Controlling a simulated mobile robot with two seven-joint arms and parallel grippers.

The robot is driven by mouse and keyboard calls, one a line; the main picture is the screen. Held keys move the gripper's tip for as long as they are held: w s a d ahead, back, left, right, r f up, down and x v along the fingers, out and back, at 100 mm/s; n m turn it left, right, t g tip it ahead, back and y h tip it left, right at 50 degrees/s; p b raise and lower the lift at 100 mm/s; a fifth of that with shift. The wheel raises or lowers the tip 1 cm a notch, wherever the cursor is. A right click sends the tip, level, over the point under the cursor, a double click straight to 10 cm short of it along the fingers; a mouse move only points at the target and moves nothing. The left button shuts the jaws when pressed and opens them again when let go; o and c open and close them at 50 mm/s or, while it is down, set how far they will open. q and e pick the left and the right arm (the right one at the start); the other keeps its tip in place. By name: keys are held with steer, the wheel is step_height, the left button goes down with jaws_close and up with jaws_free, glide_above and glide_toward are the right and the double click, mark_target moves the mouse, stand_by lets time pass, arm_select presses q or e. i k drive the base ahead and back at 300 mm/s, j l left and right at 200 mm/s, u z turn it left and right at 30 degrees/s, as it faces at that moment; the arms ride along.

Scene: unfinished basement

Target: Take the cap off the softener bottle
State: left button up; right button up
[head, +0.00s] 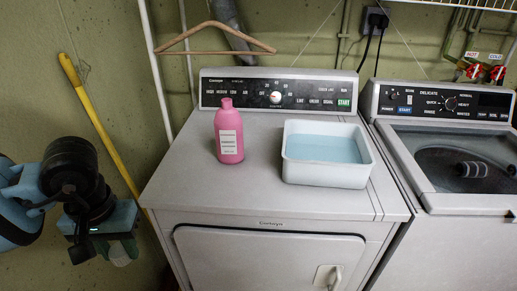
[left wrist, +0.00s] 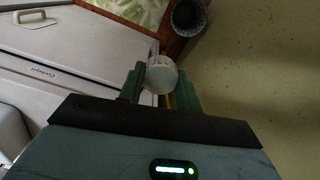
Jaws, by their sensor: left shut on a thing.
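The pink softener bottle (head: 229,132) stands upright on top of the left machine, with a white label on its front. Its narrow neck is pink and no white cap shows on it. My left gripper (head: 121,253) is at the left, well away from the bottle and beside the machine's left side. It is shut on a round white ribbed cap (left wrist: 161,75), which sits between the green fingers (left wrist: 160,84) in the left wrist view. The cap is partly hidden by the gripper in the head view. My right gripper is not in view.
A white tub (head: 327,172) with pale blue contents stands right of the bottle on the machine (head: 262,203). A washer (head: 455,165) with a see-through lid is at the right. A yellow pole (head: 98,122) leans on the wall near my left arm. The machine's front left top is clear.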

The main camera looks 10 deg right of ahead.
mark_target(228, 128)
steer(key=l, duration=0.6)
steer(key=i+l, duration=0.15)
steer(key=l, duration=0.4)
steer(key=l+z, duration=0.1)
steer(key=l, duration=0.5)
steer(key=i, duration=0.05)
